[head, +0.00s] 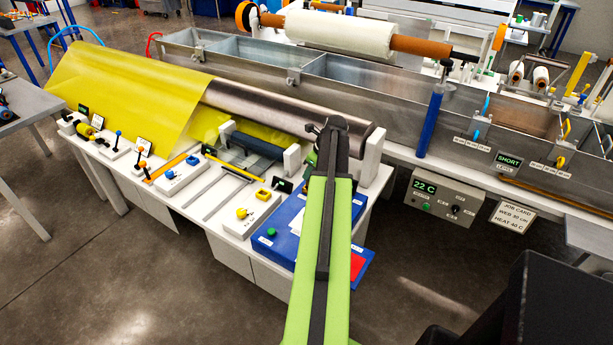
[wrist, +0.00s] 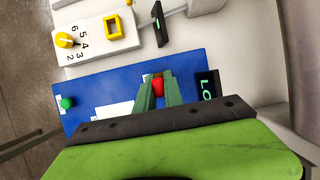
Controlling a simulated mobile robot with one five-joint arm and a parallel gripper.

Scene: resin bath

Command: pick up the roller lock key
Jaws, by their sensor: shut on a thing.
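In the wrist view, my gripper (wrist: 158,80) has its two green fingers closed on a small red piece (wrist: 158,87), which I take to be the roller lock key. Only its red part shows between the fingertips; its lower end is hidden. The fingers are over a blue panel (wrist: 105,85), next to a black display reading "LO" (wrist: 207,87). I cannot tell whether the key is clear of the panel. In the head view, my arm covers most of the gripper and the key.
A white box with a yellow dial (wrist: 65,40) and a yellow square frame (wrist: 113,26) stands beside the panel. A green button (wrist: 67,102) is on the panel. In the head view, a large metal roller (head: 290,108) and a long metal bath (head: 400,95) lie behind.

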